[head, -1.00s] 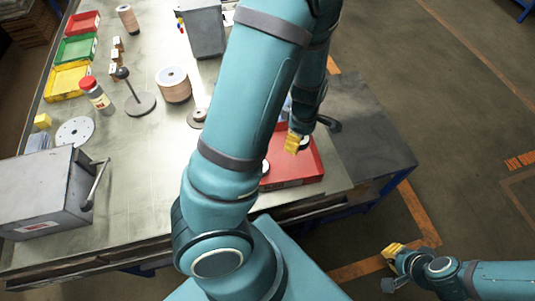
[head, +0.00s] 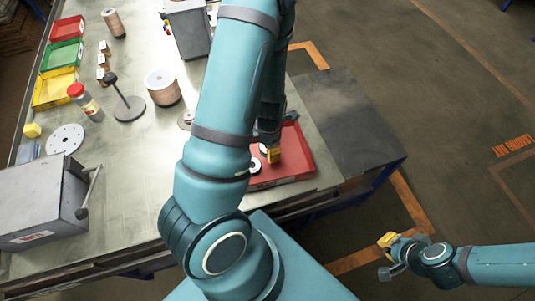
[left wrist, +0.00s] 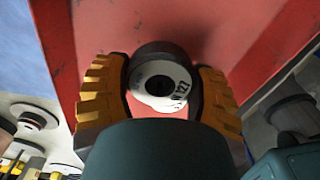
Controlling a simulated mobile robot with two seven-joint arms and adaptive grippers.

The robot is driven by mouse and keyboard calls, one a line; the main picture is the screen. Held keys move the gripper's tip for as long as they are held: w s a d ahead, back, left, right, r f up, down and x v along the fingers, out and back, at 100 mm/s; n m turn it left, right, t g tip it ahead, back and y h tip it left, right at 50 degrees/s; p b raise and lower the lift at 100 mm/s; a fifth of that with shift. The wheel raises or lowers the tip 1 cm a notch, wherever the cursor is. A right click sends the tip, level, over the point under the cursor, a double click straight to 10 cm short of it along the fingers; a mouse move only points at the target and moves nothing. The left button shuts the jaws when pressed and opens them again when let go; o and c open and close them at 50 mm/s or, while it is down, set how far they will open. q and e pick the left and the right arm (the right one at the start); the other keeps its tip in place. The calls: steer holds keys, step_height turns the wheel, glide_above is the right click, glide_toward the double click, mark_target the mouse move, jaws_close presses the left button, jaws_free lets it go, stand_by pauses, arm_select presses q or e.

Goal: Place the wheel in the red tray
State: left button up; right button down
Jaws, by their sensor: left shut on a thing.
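The wheel (left wrist: 160,82), a small disc with a dark rim, a printed white face and a centre hole, sits between the yellow-padded fingers of my left gripper (left wrist: 160,95) in the left wrist view. That gripper (head: 274,154) is shut on it, over the red tray (head: 299,158) at the table's near right edge in the head view. I cannot tell whether the wheel touches the tray floor. A second white-faced disc (head: 254,167) is in the tray, partly hidden by my arm. My right gripper (head: 386,256) is open and empty, off the table at lower right.
A grey metal box with a lever (head: 42,205) stands at the left front. A spindle stand (head: 128,108), a copper-coloured spool (head: 162,88), a red-capped bottle (head: 86,102) and a perforated disc (head: 66,139) are on the table. Yellow (head: 53,90), green and red bins line its left edge.

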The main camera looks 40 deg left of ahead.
arm_select(q)
steer(key=shift+f+b, duration=0.3)
steer(key=shift+f, duration=1.65)
steer(key=shift+f, duration=0.1)
steer(key=o, duration=1.3)
